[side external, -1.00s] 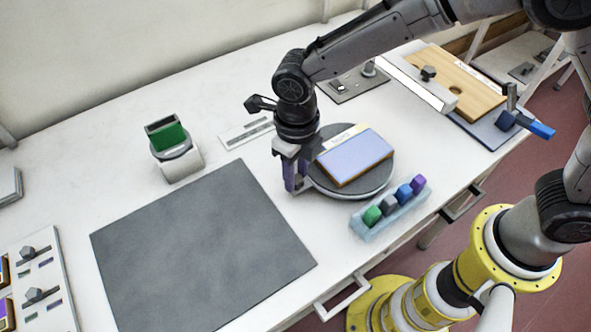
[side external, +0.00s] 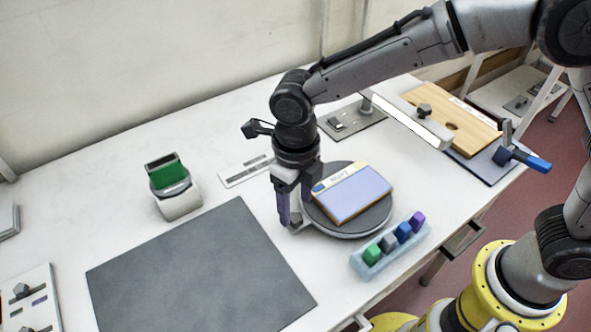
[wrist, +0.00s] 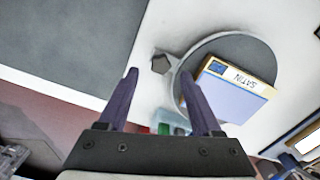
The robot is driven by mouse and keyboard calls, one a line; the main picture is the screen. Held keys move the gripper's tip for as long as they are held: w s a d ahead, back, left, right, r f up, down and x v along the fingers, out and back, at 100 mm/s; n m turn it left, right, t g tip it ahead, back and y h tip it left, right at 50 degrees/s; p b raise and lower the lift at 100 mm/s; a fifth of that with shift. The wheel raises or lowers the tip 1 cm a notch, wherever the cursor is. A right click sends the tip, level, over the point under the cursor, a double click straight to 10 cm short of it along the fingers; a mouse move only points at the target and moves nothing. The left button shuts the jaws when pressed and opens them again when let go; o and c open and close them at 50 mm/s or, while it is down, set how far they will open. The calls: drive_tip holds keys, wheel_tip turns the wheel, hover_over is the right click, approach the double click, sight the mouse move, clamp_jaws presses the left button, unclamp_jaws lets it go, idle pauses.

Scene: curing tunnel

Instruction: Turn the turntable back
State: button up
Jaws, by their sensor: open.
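The turntable (side external: 365,223) is a round dark grey disc on a pale base; it also shows in the wrist view (wrist: 232,45). A blue-lilac panel (side external: 357,198) with a cream strip lettered "SATIN" (wrist: 238,80) lies on the disc. A small dark grey faceted knob (wrist: 160,63) sits at the turntable's edge, on the side toward the grey mat. My gripper (side external: 291,211) is open and points down at this edge. In the wrist view its two purple fingertips (wrist: 160,74) lie either side of the knob's line; I cannot tell their height over it.
A rack of coloured blocks (side external: 390,249) stands close in front of the turntable. A grey mat (side external: 195,270) lies to the left. A green-faced stand (side external: 180,205) and a slotted plate (side external: 246,171) are behind. A wooden board (side external: 470,125) lies at the back right.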

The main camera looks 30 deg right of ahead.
wheel_tip(320, 180, up, 11)
drive_tip(key=shift+f, duration=0.2)
idle(0.3)
drive_tip(key=s+d+r+m+t+y, duration=0.1)
drive_tip(key=s+d+r+m+t, duration=0.1)
drive_tip(key=d+r+m, duration=0.5)
drive_tip(key=s+d+r+m+t, duration=0.15)
drive_tip(key=d+r, duration=0.25)
drive_tip(key=d, duration=0.8)
drive_tip(key=s+d+f+m, duration=0.2)
drive_tip(key=s+m, duration=0.2)
drive_tip(key=m, duration=0.6)
drive_tip(key=s+d+f+m+t, duration=0.1)
drive_tip(key=s+d+f+m, duration=0.2)
drive_tip(key=m, duration=0.8)
drive_tip(key=s+d+f+m+t+h, duration=0.1)
drive_tip(key=s+d+f+m, duration=0.2)
drive_tip(key=s+m, duration=0.4)
drive_tip(key=m, duration=0.3)
